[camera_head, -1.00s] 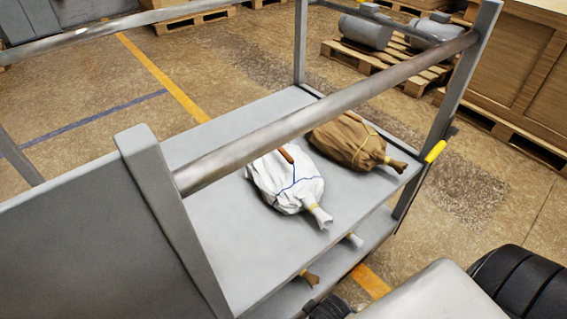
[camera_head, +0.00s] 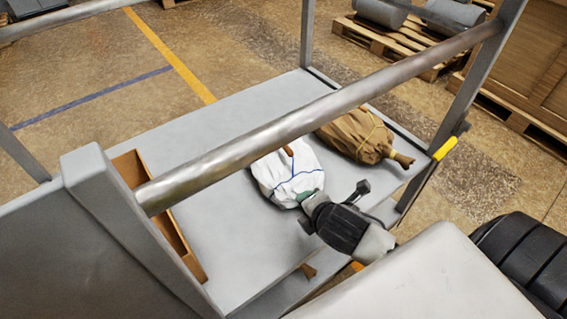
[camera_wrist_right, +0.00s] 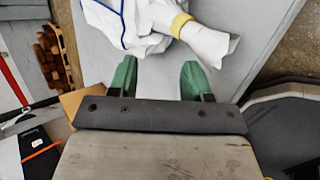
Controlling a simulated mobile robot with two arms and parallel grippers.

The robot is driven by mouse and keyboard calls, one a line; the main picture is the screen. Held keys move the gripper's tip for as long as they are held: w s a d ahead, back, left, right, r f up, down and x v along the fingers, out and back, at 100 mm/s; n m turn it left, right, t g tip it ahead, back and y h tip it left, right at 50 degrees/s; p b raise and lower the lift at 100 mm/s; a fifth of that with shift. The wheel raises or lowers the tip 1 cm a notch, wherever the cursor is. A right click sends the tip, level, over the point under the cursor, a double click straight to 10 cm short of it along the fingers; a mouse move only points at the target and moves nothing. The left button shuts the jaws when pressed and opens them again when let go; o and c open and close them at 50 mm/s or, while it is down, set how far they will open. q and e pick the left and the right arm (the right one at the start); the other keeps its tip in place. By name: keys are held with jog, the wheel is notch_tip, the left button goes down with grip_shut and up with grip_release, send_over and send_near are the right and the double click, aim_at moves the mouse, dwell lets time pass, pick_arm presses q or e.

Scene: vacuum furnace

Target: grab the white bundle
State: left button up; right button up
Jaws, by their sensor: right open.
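The white bundle (camera_head: 287,176) with blue cord lies on the upper grey shelf, partly behind the rail. My right gripper (camera_head: 307,202) is at the bundle's near, tied end and hides its neck in the head view. In the right wrist view, the white neck (camera_wrist_right: 207,42) with its yellow tie (camera_wrist_right: 180,23) lies just beyond the two green fingers of the open right gripper (camera_wrist_right: 160,78). The fingers stand apart with nothing visible between them; whether they touch the bundle cannot be told. My left gripper is not in view.
A brown bundle (camera_head: 357,137) lies right of the white one. A metal rail (camera_head: 330,107) crosses above the shelf (camera_head: 228,222). An open cardboard box (camera_head: 180,245) stands at the shelf's left.

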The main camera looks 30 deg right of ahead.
aim_at(287, 147)
jog(key=w+d+r+n+t, duration=0.1)
jog(key=w+n, duration=0.1)
jog(key=n, duration=0.2)
jog(key=w+d+r+n+t, duration=0.1)
jog(key=w+r+n, duration=0.1)
jog(key=n, duration=0.3)
jog(key=w+d+r+n+t+y, duration=0.1)
jog(key=w+r+n, duration=0.1)
jog(key=n, duration=0.3)
jog(key=shift+w+d+r+t, duration=0.1)
jog(key=shift+w+r+t, duration=0.15)
jog(key=shift+w+t, duration=0.25)
jog(key=w+f, duration=0.1)
jog(key=w, duration=0.2)
jog(key=w+f+n, duration=0.1)
jog(key=w, duration=0.3)
jog(key=w+f+n+b, duration=0.1)
jog(key=w, duration=0.3)
jog(key=shift+d+f, duration=0.1)
jog(key=shift+f, duration=0.05)
grip_shut()
jog(key=shift+s, duration=0.1)
